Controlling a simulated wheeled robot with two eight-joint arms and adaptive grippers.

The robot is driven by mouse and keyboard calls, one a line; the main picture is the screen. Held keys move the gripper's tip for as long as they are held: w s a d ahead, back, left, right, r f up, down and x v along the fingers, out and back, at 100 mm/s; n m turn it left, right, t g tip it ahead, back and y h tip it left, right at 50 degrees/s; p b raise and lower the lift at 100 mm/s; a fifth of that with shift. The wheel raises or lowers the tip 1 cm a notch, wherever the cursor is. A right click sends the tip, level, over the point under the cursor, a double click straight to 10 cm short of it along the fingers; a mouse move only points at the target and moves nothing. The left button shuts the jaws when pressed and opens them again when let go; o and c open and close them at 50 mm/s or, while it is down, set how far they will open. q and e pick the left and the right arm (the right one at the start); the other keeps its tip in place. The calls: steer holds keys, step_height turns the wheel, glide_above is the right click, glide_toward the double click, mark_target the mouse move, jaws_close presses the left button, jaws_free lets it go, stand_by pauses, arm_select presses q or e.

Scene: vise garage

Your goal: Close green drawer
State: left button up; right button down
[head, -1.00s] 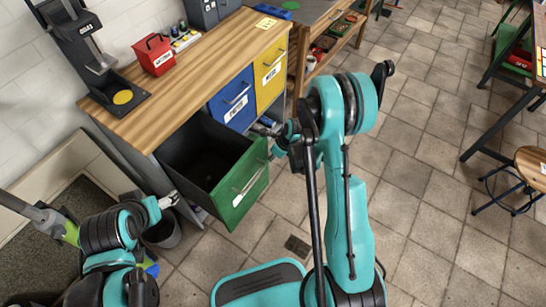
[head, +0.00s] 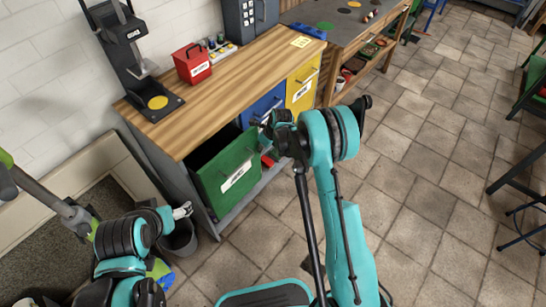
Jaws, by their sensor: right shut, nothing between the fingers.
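The green drawer (head: 212,189) is in the workbench's left column, in the middle of the head view.
The wooden workbench (head: 215,95) carries a red box (head: 193,68) and a black press (head: 135,60). Blue (head: 258,108) and yellow (head: 302,84) drawers are shut to the right. A grey bin (head: 180,238) stands on the floor near my left gripper. Tiled floor is open at right.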

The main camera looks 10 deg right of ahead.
steer(key=shift+w+a, duration=0.9)
steer(key=shift+w, duration=0.2)
steer(key=shift+w+a, duration=0.85)
steer(key=shift+w, duration=0.25)
steer(key=shift+d, duration=0.1)
